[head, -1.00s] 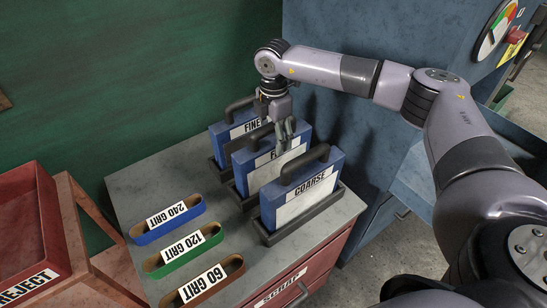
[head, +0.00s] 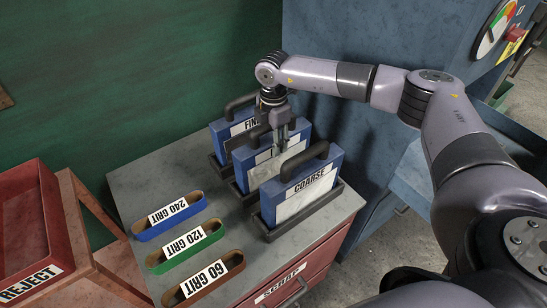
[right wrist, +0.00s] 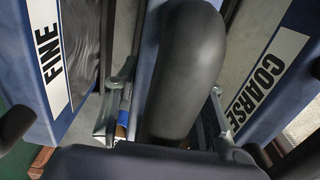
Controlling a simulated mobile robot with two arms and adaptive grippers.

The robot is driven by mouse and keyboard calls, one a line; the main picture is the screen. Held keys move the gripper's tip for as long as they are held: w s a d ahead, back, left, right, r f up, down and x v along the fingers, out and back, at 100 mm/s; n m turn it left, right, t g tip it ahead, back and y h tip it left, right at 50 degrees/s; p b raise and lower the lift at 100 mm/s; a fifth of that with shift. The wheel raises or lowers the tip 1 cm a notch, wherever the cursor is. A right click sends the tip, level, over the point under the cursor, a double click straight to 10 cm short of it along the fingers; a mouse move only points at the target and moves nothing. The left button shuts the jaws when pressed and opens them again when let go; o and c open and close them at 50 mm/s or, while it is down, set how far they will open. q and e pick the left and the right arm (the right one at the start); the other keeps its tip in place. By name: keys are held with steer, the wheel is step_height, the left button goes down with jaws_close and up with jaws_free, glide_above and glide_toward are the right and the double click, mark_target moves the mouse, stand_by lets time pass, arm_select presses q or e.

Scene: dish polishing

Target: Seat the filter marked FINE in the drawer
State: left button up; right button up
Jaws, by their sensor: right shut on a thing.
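Three blue panel filters with dark handles stand upright in dark holders on a grey cabinet top. The rear one is marked FINE (head: 226,128), and its label also shows in the right wrist view (right wrist: 47,55). The front one is marked COARSE (head: 298,200). The middle filter (head: 242,168) has its label mostly covered by my right gripper (head: 283,147). That gripper points down over it and is shut on its dark handle (right wrist: 185,70), seen large in the right wrist view. My left gripper is out of view.
Blue 240 GRIT (head: 150,234), green 120 GRIT (head: 160,267) and brown 60 GRIT (head: 175,299) oval trays lie left of the filters. A red REJECT bin (head: 28,215) is far left. A red SCRAP drawer front (head: 312,268) is below. A blue machine (head: 350,40) stands behind right.

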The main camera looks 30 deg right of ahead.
jaws_close()
steer(key=shift+w+r, duration=0.15)
steer(key=shift+r, duration=0.1)
stand_by(0.4)
